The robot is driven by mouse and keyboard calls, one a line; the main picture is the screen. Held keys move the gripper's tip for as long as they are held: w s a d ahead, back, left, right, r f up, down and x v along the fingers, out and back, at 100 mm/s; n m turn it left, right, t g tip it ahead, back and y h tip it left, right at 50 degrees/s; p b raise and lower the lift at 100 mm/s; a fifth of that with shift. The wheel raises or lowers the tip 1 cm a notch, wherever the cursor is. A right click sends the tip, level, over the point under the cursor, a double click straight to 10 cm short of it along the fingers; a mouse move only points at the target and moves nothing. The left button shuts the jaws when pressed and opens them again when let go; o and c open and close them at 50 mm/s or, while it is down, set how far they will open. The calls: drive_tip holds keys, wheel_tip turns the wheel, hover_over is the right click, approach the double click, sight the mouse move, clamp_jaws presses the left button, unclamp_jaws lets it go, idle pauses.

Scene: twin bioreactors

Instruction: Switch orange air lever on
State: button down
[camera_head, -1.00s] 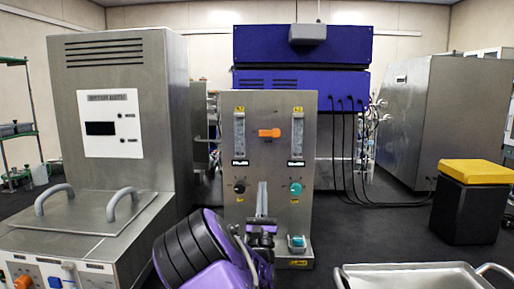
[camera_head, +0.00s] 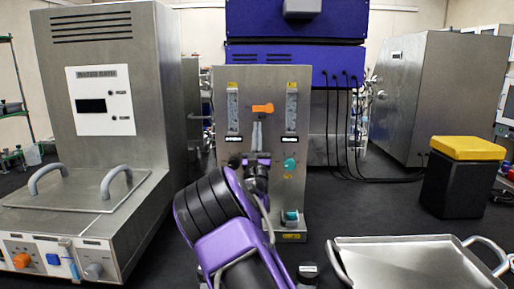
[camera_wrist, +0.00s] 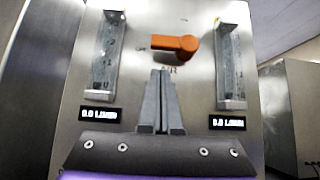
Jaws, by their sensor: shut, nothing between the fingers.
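The orange air lever (camera_head: 263,108) sits high in the middle of the steel panel (camera_head: 240,180), between two clear flow tubes. In the wrist view the lever (camera_wrist: 174,43) lies about level, its rounded hub at the right and its handle pointing left. My gripper (camera_head: 257,124) is shut and empty, its fingers pointing up just below the lever. In the wrist view the fingertips of my gripper (camera_wrist: 160,72) are under the handle. A small gap shows there; I cannot tell the depth between fingertips and panel.
A black knob and a teal knob (camera_head: 290,164) sit lower on the panel. Small displays in the wrist view read 0.0 L/min (camera_wrist: 99,114). A water bath (camera_head: 90,190) stands at left, a steel tray (camera_head: 410,262) at front right, a yellow-topped bin (camera_head: 465,165) beyond.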

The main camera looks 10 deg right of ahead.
sight(263, 108)
drive_tip(key=shift+s+r, duration=0.1)
drive_tip(key=shift+r, duration=1.15)
drive_tip(key=shift+a+m+h, duration=0.1)
drive_tip(key=shift+m+h, duration=0.3)
drive_tip(key=shift+a+r+m+g+h, duration=0.15)
drive_tip(key=shift+m+g+h, duration=0.55)
drive_tip(key=shift+m+h, duration=0.9)
